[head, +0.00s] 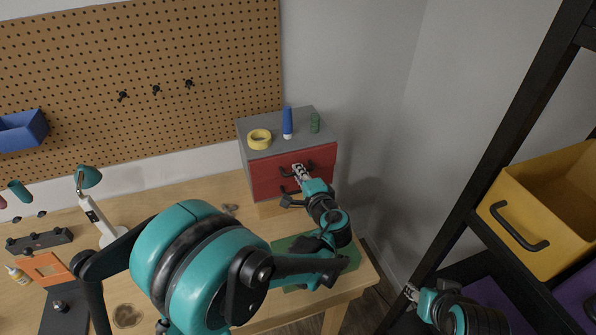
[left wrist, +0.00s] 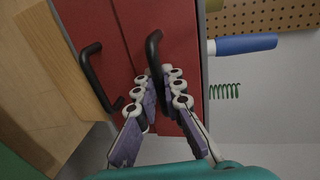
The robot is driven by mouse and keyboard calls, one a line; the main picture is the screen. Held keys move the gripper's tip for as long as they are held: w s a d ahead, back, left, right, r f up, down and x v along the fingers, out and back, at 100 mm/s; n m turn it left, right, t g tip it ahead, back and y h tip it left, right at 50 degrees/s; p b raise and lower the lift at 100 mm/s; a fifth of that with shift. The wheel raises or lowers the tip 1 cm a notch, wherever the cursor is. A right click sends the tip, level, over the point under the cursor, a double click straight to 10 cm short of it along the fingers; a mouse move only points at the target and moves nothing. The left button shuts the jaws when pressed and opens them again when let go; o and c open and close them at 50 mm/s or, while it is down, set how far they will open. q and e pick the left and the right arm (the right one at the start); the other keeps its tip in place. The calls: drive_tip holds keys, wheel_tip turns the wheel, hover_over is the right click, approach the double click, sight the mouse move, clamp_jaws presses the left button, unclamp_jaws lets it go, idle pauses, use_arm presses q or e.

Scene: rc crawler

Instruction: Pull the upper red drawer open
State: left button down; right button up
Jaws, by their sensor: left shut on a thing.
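The grey cabinet (head: 277,127) stands at the back right of the table, with a red front. The upper red drawer (head: 262,174) has a black handle, which shows in the left wrist view (left wrist: 153,42). The lower drawer (left wrist: 83,28) has its own black handle (left wrist: 90,72). My left gripper (head: 299,170) is at the upper drawer's front. In the left wrist view its fingers (left wrist: 162,85) are shut on the upper handle. The arm and gripper hide part of the drawer fronts. My right gripper (head: 411,292) is low at the right, away from the cabinet; its fingers are too small to read.
Yellow tape (head: 259,139), a blue tube (head: 287,122) and a green coil (head: 315,123) are on the cabinet top. A green mat (head: 350,257) lies in front. A black rack with a yellow bin (head: 530,215) stands at the right. A lamp (head: 88,178) is at the left.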

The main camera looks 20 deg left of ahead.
use_arm(q)
drive_tip(key=f+v, duration=0.2)
drive_tip(key=v, duration=1.1)
drive_tip(key=shift+s+d+f+b, duration=0.3)
drive_tip(key=shift+s+d+b, duration=0.1)
drive_tip(key=shift+s, duration=0.15)
drive_tip(key=c, duration=1.9)
unclamp_jaws()
drive_tip(key=v, duration=1.1)
drive_tip(key=shift+s+d+r, duration=0.15)
drive_tip(key=shift+s, duration=0.15)
